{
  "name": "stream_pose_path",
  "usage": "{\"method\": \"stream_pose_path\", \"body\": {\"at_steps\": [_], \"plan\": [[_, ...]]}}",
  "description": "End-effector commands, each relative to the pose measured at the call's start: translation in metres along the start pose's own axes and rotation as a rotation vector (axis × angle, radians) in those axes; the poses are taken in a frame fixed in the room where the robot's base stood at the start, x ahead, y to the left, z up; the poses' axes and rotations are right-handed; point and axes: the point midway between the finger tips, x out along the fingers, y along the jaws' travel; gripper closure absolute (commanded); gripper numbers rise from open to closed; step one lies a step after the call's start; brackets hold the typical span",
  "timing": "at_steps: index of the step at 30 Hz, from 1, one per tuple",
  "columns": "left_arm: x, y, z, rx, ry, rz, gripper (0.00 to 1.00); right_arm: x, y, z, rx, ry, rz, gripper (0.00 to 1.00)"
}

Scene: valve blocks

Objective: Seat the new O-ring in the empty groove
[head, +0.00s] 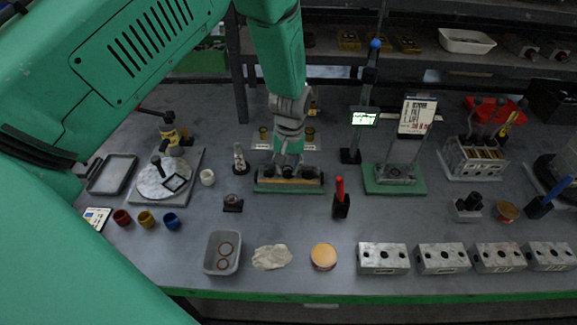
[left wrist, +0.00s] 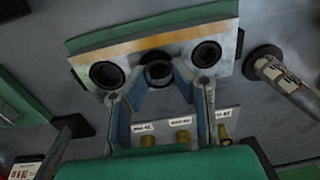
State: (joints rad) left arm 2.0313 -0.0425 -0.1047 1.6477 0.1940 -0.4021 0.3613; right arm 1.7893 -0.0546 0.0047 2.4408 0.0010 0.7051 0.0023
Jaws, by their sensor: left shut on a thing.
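My left gripper (head: 288,160) comes down over a valve block (head: 262,181) on a green mat at the middle of the bench. In the left wrist view the block (left wrist: 222,50) shows three round bores in its top face. The gripper (left wrist: 157,78) has its blue-padded fingertips around a dark ring (left wrist: 158,73) at the middle bore. It is shut on this ring, which looks like the O-ring. Whether the ring sits in a groove or just above it I cannot tell. The two outer bores are uncovered. My right gripper is not in view.
A grey tray (head: 211,263) with rings lies at the front, beside a crumpled cloth (head: 272,257) and an orange-lidded tin (head: 323,257). Several metal blocks (head: 383,258) line the front right. A red-handled tool (head: 340,190) stands right of the mat. Labelled brass fittings (left wrist: 183,138) stand behind the block.

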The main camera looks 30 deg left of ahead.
Motion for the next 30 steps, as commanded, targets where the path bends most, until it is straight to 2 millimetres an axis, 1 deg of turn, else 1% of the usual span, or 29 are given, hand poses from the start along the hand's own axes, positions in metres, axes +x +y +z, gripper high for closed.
{"method": "stream_pose_path", "body": {"at_steps": [20, 21, 22, 28, 29, 30], "plan": [[0.0037, 0.0024, 0.0013, 0.000, 0.000, 0.000, 0.95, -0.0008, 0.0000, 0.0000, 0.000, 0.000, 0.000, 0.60], [0.0037, 0.0024, 0.0013, 0.000, 0.000, 0.000, 0.67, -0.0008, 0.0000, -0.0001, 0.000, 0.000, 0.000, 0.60], [0.0037, 0.0024, 0.0014, 0.000, 0.000, 0.000, 0.56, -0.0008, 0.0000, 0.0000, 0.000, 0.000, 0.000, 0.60], [0.0040, 0.0025, 0.0014, 0.000, -0.001, 0.000, 0.56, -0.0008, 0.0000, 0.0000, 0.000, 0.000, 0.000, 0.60], [0.0040, 0.0025, 0.0014, 0.000, -0.001, 0.000, 0.46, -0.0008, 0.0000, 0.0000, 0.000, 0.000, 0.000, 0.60], [0.0040, 0.0025, 0.0014, 0.000, -0.001, 0.000, 0.34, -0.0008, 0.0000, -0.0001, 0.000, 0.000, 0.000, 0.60]]}}
